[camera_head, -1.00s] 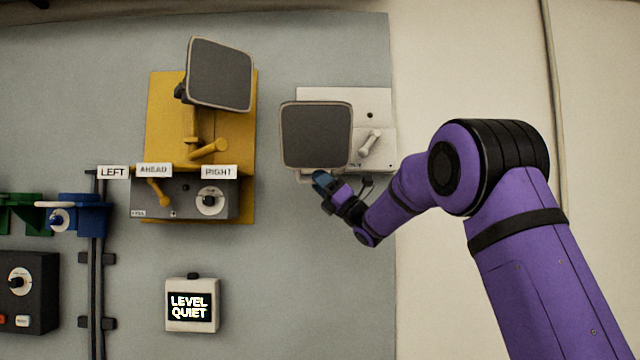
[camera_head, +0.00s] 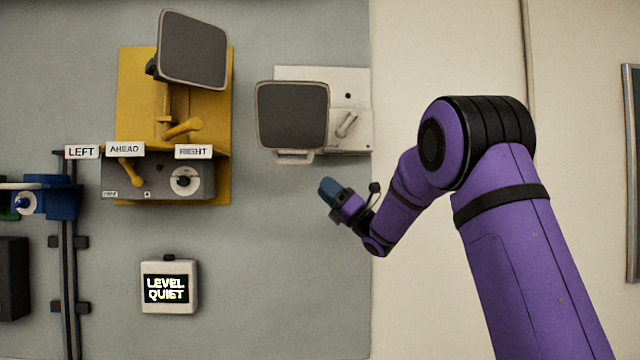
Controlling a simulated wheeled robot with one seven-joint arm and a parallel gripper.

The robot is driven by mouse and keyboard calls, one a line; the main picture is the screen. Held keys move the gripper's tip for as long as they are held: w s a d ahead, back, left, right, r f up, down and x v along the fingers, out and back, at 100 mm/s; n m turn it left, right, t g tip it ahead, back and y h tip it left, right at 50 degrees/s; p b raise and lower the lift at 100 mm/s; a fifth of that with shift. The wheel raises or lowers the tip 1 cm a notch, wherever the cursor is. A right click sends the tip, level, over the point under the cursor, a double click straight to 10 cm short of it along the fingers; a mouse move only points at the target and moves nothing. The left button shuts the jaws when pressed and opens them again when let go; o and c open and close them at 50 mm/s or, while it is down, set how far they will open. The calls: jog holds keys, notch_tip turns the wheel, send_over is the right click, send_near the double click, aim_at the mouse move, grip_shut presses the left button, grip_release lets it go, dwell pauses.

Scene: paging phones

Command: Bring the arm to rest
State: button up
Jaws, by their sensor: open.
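My purple arm comes in from the lower right and bends at a black-ringed joint. My gripper (camera_head: 330,190) is at its end, seen from the side with bluish fingertips, open with nothing visible in it. It is in front of the grey wall panel (camera_head: 270,260), below and apart from a dark square speaker (camera_head: 292,116) on a white wall unit (camera_head: 350,85). The exact gap between its fingers is hard to see.
On the left are a yellow unit (camera_head: 135,80) with a tilted dark speaker (camera_head: 193,49), a grey control box (camera_head: 145,180) and a blue fixture (camera_head: 58,202). A small display (camera_head: 168,288) reads "LEVEL QUIET". The panel below my gripper is clear. A framed edge (camera_head: 632,170) is at far right.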

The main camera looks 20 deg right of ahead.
dwell(0.5)
jog(key=s+d+m+t+h, duration=0.15)
jog(key=s+m+h, duration=0.35)
jog(key=m+h, duration=0.65)
jog(key=s+d+m+t+h, duration=0.15)
jog(key=s+m+h, duration=0.35)
jog(key=m+h, duration=0.7)
jog(key=s+a+f+m+g, duration=0.2)
jog(key=s+f+m+g, duration=0.2)
jog(key=s, duration=0.7)
jog(key=s+a+f+m+g+y, duration=0.1)
jog(key=s+a+f+m+g, duration=0.1)
jog(key=s+f+m+g, duration=0.3)
jog(key=s+a+f+m+g+y, duration=0.1)
jog(key=s+f+m+g, duration=0.3)
jog(key=s, duration=1.3)
notch_tip(320, 180, down, 7)
jog(key=a+m, duration=0.1)
jog(key=m, duration=0.3)
jog(key=shift+a+g, duration=0.3)
jog(key=shift+a, duration=0.1)
jog(key=shift+o, duration=0.3)
jog(key=shift+f+m+y, duration=0.1)
jog(key=shift+m+y, duration=0.15)
